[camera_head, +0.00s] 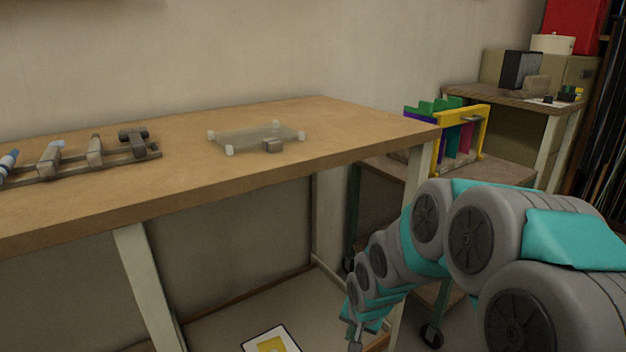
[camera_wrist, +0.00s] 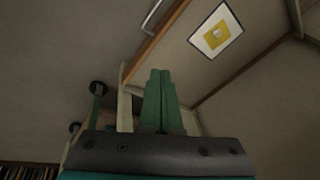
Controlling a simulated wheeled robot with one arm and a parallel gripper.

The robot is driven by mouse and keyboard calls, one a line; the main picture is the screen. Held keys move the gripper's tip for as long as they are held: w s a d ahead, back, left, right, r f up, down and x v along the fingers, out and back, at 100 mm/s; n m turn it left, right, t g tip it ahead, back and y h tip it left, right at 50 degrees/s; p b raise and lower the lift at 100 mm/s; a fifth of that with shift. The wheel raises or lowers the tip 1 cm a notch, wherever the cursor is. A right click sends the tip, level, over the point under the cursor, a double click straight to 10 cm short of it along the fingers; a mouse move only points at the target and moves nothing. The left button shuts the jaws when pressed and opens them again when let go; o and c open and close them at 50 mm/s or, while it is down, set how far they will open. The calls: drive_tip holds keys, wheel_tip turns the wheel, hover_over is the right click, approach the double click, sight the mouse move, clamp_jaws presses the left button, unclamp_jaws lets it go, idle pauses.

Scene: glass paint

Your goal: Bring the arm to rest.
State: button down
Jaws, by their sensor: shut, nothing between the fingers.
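My gripper (camera_wrist: 160,75) shows in the wrist view with its two green fingers together and nothing between them. In the head view my grey and teal arm is at the lower right, bent down in front of the table's right end. The gripper end (camera_head: 356,338) is low, below the tabletop and at the bottom edge of the picture. The wooden table (camera_head: 180,184) stands to the left of the arm. The gripper appears apart from the table.
A clear glass panel (camera_head: 250,137) on small corner supports and a rack (camera_head: 90,165) of tools lie on the table. A cart with a yellow-framed colourful rack (camera_head: 465,112) stands behind my arm. A framed yellow picture (camera_head: 271,342) lies low under the table and shows in the wrist view (camera_wrist: 216,32).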

drive_tip(key=s+d+r+n+g, duration=0.1)
drive_tip(key=s+r, duration=0.3)
drive_tip(key=s, duration=0.6)
drive_tip(key=s+d+r+n+g, duration=0.2)
drive_tip(key=s+d+r, duration=0.1)
drive_tip(key=s, duration=0.7)
drive_tip(key=s+d+r+n+g+h, duration=0.1)
drive_tip(key=s+r, duration=0.3)
drive_tip(key=s, duration=0.6)
drive_tip(key=shift+s+d+r+n+g, duration=0.3)
drive_tip(key=shift+d+n+g, duration=0.1)
drive_tip(key=shift+d+g, duration=0.2)
